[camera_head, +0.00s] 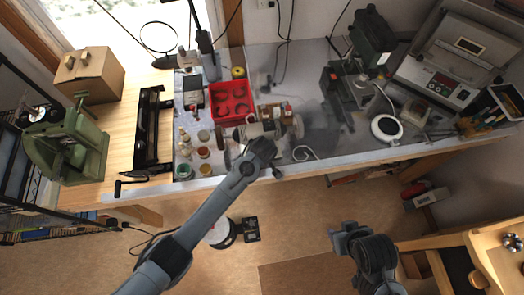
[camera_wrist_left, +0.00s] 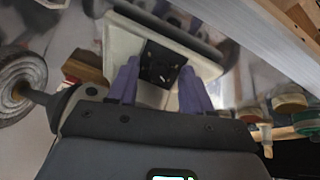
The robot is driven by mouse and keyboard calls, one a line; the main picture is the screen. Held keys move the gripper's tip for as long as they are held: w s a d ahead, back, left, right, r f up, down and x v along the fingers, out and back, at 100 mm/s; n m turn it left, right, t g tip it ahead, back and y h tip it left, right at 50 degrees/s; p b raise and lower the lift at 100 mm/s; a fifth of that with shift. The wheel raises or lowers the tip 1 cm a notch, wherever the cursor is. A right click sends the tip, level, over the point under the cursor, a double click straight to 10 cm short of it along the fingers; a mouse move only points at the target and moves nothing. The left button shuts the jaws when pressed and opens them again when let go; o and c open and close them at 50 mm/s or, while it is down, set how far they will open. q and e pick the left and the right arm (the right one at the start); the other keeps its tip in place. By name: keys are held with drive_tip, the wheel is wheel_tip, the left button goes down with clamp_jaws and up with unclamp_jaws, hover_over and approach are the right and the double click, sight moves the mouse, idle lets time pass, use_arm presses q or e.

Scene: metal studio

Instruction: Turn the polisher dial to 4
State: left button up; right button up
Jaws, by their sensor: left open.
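The polisher (camera_head: 252,131) stands near the front edge of the bench in the head view, with a wheel (camera_head: 298,126) at its right end. In the left wrist view its cream base (camera_wrist_left: 118,42) carries a black square plate (camera_wrist_left: 152,72) with a small dark dial-like part in the middle; its number marks are too small to read. My left gripper (camera_wrist_left: 160,74) is open, its two fingers apart on either side of the plate. Whether they touch anything I cannot tell. My right gripper (camera_head: 345,238) hangs low in front of the bench, away from the polisher; its jaws are unclear.
A buffing wheel (camera_wrist_left: 20,88) is at the left of the wrist view. A red tray (camera_head: 232,88) stands behind the polisher, and several small jars, including a green one (camera_head: 184,171), stand to its left. A white round device (camera_head: 386,128) is further right. The floor in front is mostly open.

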use_arm(q)
clamp_jaws()
